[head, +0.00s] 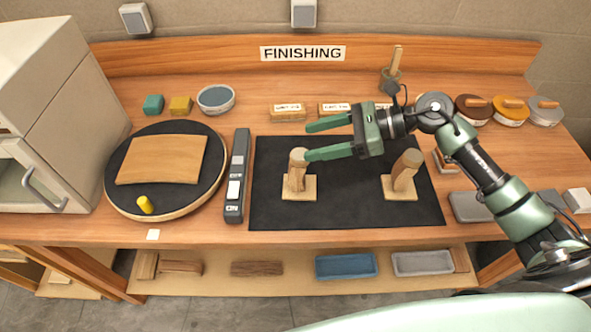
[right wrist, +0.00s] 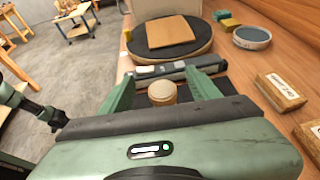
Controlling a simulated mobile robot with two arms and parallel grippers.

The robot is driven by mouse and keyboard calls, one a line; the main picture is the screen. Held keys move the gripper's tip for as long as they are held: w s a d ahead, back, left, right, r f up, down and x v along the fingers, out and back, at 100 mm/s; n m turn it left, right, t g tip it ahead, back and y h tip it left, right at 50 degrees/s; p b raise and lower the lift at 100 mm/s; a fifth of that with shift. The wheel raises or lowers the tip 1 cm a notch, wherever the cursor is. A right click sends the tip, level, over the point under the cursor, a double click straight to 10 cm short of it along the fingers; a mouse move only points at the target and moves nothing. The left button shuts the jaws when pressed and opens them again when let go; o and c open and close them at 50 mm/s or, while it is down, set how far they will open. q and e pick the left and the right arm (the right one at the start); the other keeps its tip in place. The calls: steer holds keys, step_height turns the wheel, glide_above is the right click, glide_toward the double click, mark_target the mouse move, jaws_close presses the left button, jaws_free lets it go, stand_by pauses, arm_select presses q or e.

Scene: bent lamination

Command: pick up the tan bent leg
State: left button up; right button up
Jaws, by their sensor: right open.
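Two bent wooden legs stand on pale square bases on a black mat (head: 345,205). The left leg (head: 297,178) is tan-brown with a pale round top; the right leg (head: 404,172) is a similar brown and leans right. I cannot clearly tell which is the tan one. My right gripper (head: 310,141) is open, pointing left, with its fingertips by the top of the left leg. In the right wrist view, the left leg's round top (right wrist: 162,92) shows between the open fingers (right wrist: 160,78), not gripped.
Left of the mat are a long grey tool (head: 237,175) and a round black turntable (head: 205,190) bearing a curved wooden panel (head: 162,160).

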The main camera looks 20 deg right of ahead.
step_height(320, 180, down, 8)
steer(key=b, duration=0.3)
steer(key=shift+s+f, duration=0.1)
steer(key=shift+a, duration=0.35)
steer(key=shift+w+a+f, duration=0.1)
steer(key=shift+w+a, duration=0.15)
steer(key=shift+a, duration=0.25)
steer(key=p, duration=0.1)
glide_above(287, 186)
step_height(287, 186, down, 2)
steer(key=shift+w+f, duration=0.1)
steer(key=shift+f, duration=0.05)
arm_select(q)
steer(key=shift+s+d+f, duration=0.1)
steer(key=shift+s+f, duration=0.1)
steer(key=shift+f, duration=0.35)
steer(key=shift+s+f, duration=0.15)
steer(key=shift+f, duration=0.35)
arm_select(e)
steer(key=shift+c, duration=0.3)
jaws_close()
